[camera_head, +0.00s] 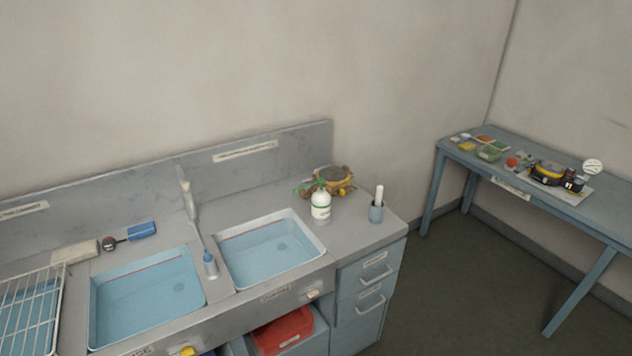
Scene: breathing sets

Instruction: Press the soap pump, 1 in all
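Neither of my grippers shows in the head view, and nothing touches the bottle.
The grey counter (350,235) holds a left basin (145,300), a right basin (265,250) and a tap (188,195) between them. A cup (376,212) and a yellow-brown item (335,180) stand near the bottle. A blue side table (600,212) stands at the right, with open floor between.

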